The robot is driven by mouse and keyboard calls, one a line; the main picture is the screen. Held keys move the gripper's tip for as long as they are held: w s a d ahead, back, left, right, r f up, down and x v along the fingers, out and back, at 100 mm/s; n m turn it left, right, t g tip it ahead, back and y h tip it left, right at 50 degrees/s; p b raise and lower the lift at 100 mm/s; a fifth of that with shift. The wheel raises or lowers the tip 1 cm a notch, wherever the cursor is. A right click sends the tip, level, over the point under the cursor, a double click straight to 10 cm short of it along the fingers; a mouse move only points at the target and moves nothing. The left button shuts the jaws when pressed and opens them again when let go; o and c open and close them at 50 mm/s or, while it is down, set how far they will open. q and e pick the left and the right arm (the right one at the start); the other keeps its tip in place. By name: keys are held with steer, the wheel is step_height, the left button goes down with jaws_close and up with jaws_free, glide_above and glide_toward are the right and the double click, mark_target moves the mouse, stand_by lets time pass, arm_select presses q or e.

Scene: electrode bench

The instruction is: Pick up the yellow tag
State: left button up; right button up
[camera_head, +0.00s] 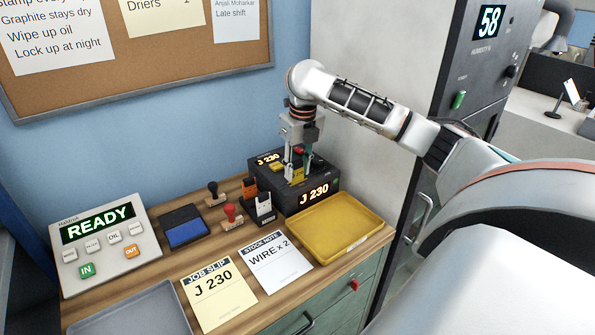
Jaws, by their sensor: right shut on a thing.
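My right gripper (298,176) comes down from above over the black box (322,205) with the lit J 230 displays. It is shut on the small yellow tag (296,175), which shows between and beside its fingers. The tag is at the top of the box; I cannot tell whether it still touches the box. A small red part (299,150) shows just behind the fingers. My left gripper is not in view.
A yellow tray (333,250) stands in front of the box. Stamps, including a red-handled one (230,212), and a blue ink pad (184,227) stand left. A READY panel (103,245), two paper slips and a grey tray (135,312) take up the left and front. A wall and a cabinet are close behind.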

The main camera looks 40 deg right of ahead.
step_height(320, 180, up, 19)
steer(key=shift+r, duration=0.15)
stand_by(0.4)
